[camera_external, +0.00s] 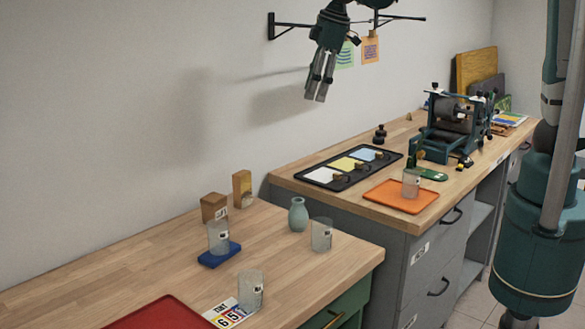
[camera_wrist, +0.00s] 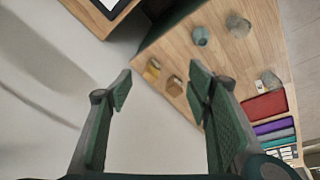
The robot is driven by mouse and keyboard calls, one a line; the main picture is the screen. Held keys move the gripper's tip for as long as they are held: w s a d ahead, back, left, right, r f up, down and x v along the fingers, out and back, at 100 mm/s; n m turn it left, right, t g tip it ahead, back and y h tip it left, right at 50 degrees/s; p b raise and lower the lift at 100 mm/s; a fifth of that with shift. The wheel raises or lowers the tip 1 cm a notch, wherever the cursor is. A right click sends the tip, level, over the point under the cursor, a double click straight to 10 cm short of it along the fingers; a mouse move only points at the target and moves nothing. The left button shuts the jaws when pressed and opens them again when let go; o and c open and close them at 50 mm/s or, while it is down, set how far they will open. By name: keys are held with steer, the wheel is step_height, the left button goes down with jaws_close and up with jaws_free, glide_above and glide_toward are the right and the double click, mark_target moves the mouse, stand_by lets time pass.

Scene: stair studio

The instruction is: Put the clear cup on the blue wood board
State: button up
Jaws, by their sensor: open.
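Several similar clear cups show in the external view. One clear cup (camera_external: 219,236) stands upright on the small blue wood board (camera_external: 217,257) on the near counter. Another clear cup (camera_external: 321,235) stands right of the vase, and a third (camera_external: 250,291) stands by a number card. One more clear cup (camera_external: 411,183) is on the orange tray. My gripper (camera_external: 318,91) is open and empty, high above the counters near the wall. In the wrist view my gripper (camera_wrist: 161,88) has spread fingers; two cups (camera_wrist: 238,26) (camera_wrist: 270,82) show beyond it. The right finger hides much of the board area.
A teal vase (camera_external: 298,215) and two wooden blocks (camera_external: 214,207) (camera_external: 242,189) stand near the cups. A red tray (camera_external: 160,318) lies at the front. The far counter holds an orange tray (camera_external: 385,196), a black panel (camera_external: 312,174) and a green machine (camera_external: 455,128).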

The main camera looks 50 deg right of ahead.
steer(key=s+d+r+m+t, duration=0.1)
steer(key=s+d+m, duration=0.1)
steer(key=s+d, duration=0.55)
steer(key=s+d+r+m+t, duration=0.1)
steer(key=s+d+m, duration=0.25)
steer(key=d, duration=0.75)
steer(key=s+d+f+m+t, duration=0.1)
steer(key=s+d+f+m, duration=0.1)
steer(key=s+d, duration=0.4)
steer(key=s+d+f+m+t+h, duration=0.1)
steer(key=s+d+f+m, duration=0.1)
steer(key=s+d, duration=0.4)
steer(key=shift+s+d+f, duration=0.15)
steer(key=shift+s+f, duration=0.5)
steer(key=shift+s, duration=0.25)
